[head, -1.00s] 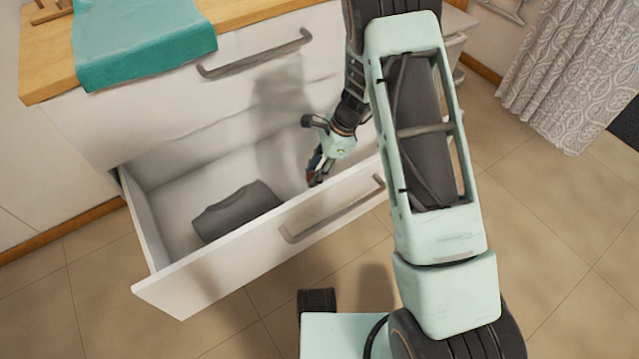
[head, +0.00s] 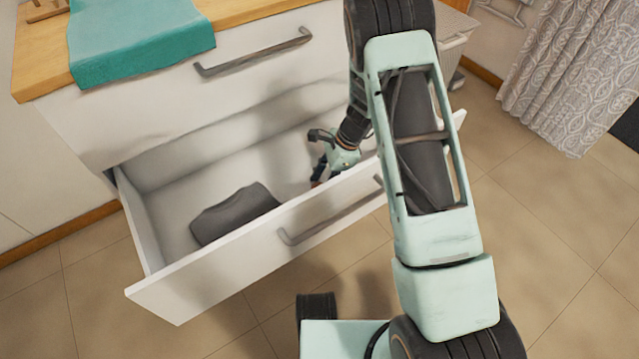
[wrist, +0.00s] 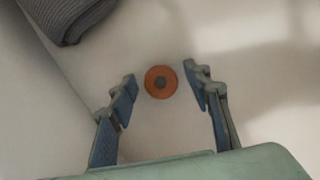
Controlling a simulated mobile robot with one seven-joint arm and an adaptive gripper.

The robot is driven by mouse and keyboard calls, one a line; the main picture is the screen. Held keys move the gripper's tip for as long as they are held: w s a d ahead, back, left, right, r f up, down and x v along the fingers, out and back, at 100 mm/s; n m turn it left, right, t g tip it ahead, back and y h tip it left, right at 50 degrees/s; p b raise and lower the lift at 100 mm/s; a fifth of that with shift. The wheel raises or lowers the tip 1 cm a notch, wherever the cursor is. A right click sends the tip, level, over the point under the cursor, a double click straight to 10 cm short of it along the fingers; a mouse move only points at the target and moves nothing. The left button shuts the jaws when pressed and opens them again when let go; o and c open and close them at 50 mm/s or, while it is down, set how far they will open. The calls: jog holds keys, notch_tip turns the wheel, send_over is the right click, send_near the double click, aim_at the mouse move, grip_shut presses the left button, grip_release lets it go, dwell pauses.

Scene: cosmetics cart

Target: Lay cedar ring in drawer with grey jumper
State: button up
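The grey jumper (head: 234,213) lies folded in the drawer to the left, and shows at the wrist view's upper left (wrist: 68,18).
The drawer's front panel with its grey handle (head: 330,218) stands close to my gripper. A closed drawer with a handle (head: 255,55) is above, under a wooden counter with a teal cloth (head: 140,45). Drawer floor between jumper and gripper is clear.

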jog(key=shift+r, duration=0.3)
jog(key=p+v, duration=0.4)
jog(key=v, duration=0.7)
jog(key=shift+d+r, duration=0.2)
jog(key=shift+r, duration=0.15)
jog(key=shift+w, duration=0.1)
